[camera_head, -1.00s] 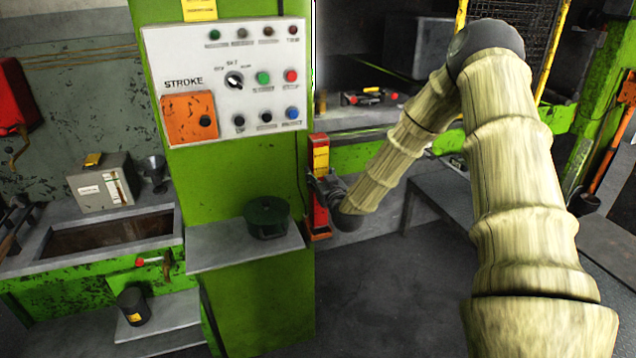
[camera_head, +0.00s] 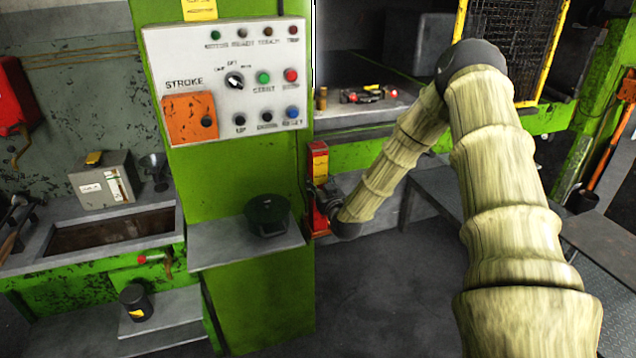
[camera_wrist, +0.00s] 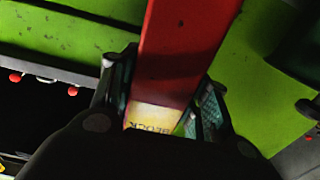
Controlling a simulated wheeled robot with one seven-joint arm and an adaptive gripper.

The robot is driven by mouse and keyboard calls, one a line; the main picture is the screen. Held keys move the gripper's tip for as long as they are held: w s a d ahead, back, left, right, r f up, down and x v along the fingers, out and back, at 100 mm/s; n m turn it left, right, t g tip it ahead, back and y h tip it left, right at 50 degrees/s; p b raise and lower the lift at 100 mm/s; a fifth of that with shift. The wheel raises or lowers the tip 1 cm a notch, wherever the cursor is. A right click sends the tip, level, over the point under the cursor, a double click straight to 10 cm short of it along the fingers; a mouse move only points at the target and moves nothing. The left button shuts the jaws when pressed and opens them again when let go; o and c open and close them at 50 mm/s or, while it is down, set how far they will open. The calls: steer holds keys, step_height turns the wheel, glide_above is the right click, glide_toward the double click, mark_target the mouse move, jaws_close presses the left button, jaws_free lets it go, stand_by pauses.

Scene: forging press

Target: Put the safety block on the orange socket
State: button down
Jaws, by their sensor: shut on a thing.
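The safety block (camera_head: 319,160) is a tall, upright red bar with a yellow label, standing against the right side of the green press column. In the wrist view the red block (camera_wrist: 186,45) runs between the fingers, and its yellow label reads "BLOCK". My gripper (camera_head: 324,192) is shut on it; the two fingers flank it in the wrist view (camera_wrist: 165,98). Below my gripper the red shape goes on to about the shelf height. I cannot tell whether its lower end is free or seated. I cannot make out a socket clearly.
A grey bench (camera_head: 440,200) stands right of my forearm. Dark floor lies clear below.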

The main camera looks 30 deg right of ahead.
steer(key=c, duration=0.7)
jaws_free()
steer(key=b+v, duration=0.3)
steer(key=v, duration=0.9)
steer(key=s+a+f+n+g+y, duration=0.1)
steer(key=s+a+f+g, duration=0.2)
steer(key=s+a+f, duration=0.4)
steer(key=s+a+f+g+y, duration=0.2)
steer(key=a+f+g, duration=0.15)
steer(key=f, duration=0.55)
steer(key=s+a+f+n+g+y, duration=0.1)
steer(key=s+a+f+g, duration=0.2)
steer(key=s+a+f, duration=0.4)
steer(key=s+a+f+g, duration=0.2)
steer(key=s+f, duration=0.2)
steer(key=s, duration=0.4)
steer(key=s+a+f+g, duration=0.3)
steer(key=s+f, duration=0.1)
steer(key=s, duration=0.4)
steer(key=s+a+f+g, duration=0.3)
steer(key=s+f, duration=0.1)
steer(key=s, duration=0.5)
steer(key=shift+s+a, duration=0.1)
steer(key=shift+a, duration=0.1)
